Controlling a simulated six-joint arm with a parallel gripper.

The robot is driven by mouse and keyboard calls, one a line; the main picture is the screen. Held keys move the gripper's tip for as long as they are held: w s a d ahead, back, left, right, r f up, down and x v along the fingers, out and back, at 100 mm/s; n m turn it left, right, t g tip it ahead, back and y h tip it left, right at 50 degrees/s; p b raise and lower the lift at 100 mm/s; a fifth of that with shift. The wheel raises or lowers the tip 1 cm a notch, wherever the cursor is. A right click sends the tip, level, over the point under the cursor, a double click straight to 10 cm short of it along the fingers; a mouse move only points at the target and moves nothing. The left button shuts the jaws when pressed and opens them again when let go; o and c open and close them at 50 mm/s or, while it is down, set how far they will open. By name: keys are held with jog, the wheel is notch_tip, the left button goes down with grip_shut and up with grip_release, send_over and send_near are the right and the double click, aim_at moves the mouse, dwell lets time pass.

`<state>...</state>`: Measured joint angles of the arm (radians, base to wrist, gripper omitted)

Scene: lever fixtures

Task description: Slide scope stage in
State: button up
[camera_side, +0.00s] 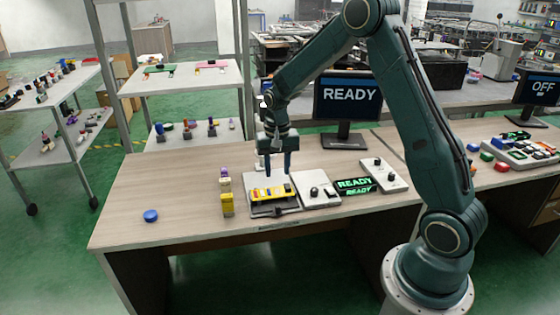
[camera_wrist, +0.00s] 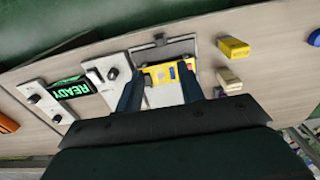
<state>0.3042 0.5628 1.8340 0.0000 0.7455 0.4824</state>
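What looks like the scope stage is a dark, flat fixture (camera_side: 284,208) on the table, with a yellow piece (camera_side: 262,194) carrying small coloured parts on top. In the wrist view the fixture's dark frame (camera_wrist: 163,48) is visible, and the yellow piece (camera_wrist: 160,74) shows between my fingers. My gripper (camera_side: 279,174) points down over the fixture. Its two fingers are apart in the wrist view (camera_wrist: 160,88), with nothing seen clamped between them. I cannot tell whether the fingertips touch the yellow piece. Part of the fixture is hidden behind my gripper in the wrist view.
Yellow and pale blocks (camera_side: 227,204) stand just left of the fixture. A white panel with knobs (camera_side: 318,196), a green READY display (camera_side: 354,184) and another knobbed panel (camera_side: 386,176) lie to its right. A blue button (camera_side: 151,216) sits at left, with clear table around it.

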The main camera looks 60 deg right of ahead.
aim_at(278, 206)
jog(key=shift+f, duration=0.1)
jog(key=shift+f, duration=6.8)
grip_shut()
